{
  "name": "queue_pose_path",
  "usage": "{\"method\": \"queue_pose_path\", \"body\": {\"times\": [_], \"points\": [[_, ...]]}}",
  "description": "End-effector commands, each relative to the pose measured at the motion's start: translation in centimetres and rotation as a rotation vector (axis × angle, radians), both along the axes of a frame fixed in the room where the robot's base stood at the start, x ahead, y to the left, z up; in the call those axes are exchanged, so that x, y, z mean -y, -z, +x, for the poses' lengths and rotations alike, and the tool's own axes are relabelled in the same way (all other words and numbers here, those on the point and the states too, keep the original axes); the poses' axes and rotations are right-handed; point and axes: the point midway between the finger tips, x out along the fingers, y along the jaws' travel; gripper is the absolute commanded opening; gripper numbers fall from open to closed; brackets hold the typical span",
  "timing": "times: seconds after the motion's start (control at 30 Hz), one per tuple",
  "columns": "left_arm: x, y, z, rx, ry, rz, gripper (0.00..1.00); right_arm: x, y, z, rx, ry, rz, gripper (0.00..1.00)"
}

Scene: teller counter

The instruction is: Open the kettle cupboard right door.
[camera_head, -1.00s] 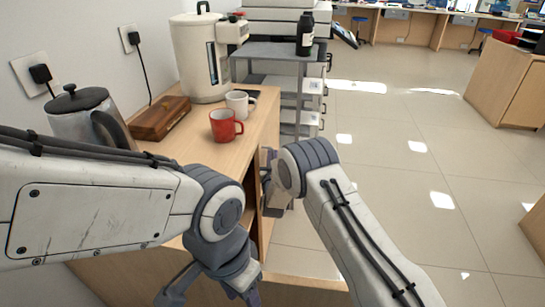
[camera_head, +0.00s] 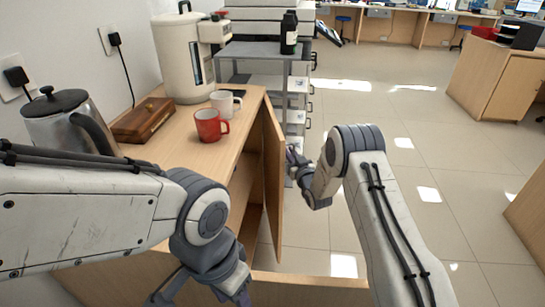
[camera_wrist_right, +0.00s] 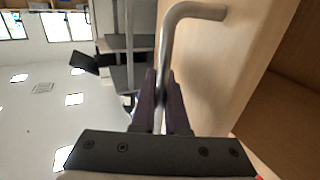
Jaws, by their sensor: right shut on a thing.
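The kettle cupboard's right door (camera_head: 274,175) stands partly open, swung out from the cupboard (camera_head: 200,153), and the dark inside shows behind it. In the right wrist view the door (camera_wrist_right: 225,60) fills the right of the picture, with its bent metal handle (camera_wrist_right: 175,30). My right gripper (camera_head: 292,160) is at the outer face of the door; in the wrist view its purple fingers (camera_wrist_right: 161,105) are shut on the handle bar. My left gripper (camera_head: 200,292) hangs low in front of the cupboard, its tips cut off by the picture's bottom edge.
On the cupboard top stand a white kettle (camera_head: 182,60), a steel kettle (camera_head: 65,125), a wooden box (camera_head: 148,119), a red mug (camera_head: 210,125) and a white mug (camera_head: 224,101). A pale wood panel (camera_head: 310,281) juts out low in front.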

Motion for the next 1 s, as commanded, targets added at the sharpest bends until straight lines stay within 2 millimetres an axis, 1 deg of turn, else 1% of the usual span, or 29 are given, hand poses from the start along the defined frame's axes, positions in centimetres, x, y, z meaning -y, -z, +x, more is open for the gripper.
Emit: {"method": "queue_pose_path", "body": {"times": [0.03, 0.2, 0.33, 0.43, 0.53, 0.7, 1.0], "points": [[0.0, 0.6, 0.0, 0.000, 0.000, 0.000, 0.50, 1.2, 0.3, 0.3, 0.002, 0.003, 0.000, 0.00], [0.0, 1.7, 0.0, 0.000, 0.000, 0.000, 0.50, 4.9, 0.3, 1.7, 0.003, 0.003, -0.001, 0.00], [0.0, 2.4, 0.0, 0.000, 0.000, 0.000, 0.50, 7.1, 0.3, 2.8, 0.003, 0.002, -0.001, 0.00], [0.0, 2.9, 0.0, 0.000, 0.000, 0.000, 0.50, 8.3, 0.2, 3.5, 0.003, 0.000, -0.002, 0.00], [0.0, 3.1, 0.0, 0.000, 0.000, 0.000, 0.50, 9.0, 0.1, 4.0, 0.003, -0.001, -0.001, 0.00], [0.0, 3.4, 0.0, 0.000, 0.000, 0.000, 0.50, 9.7, 0.1, 4.5, 0.001, -0.003, -0.001, 0.00], [0.0, 3.3, 0.0, 0.000, 0.000, 0.000, 0.50, 9.7, 0.0, 4.6, 0.001, -0.004, -0.001, 0.00]]}}
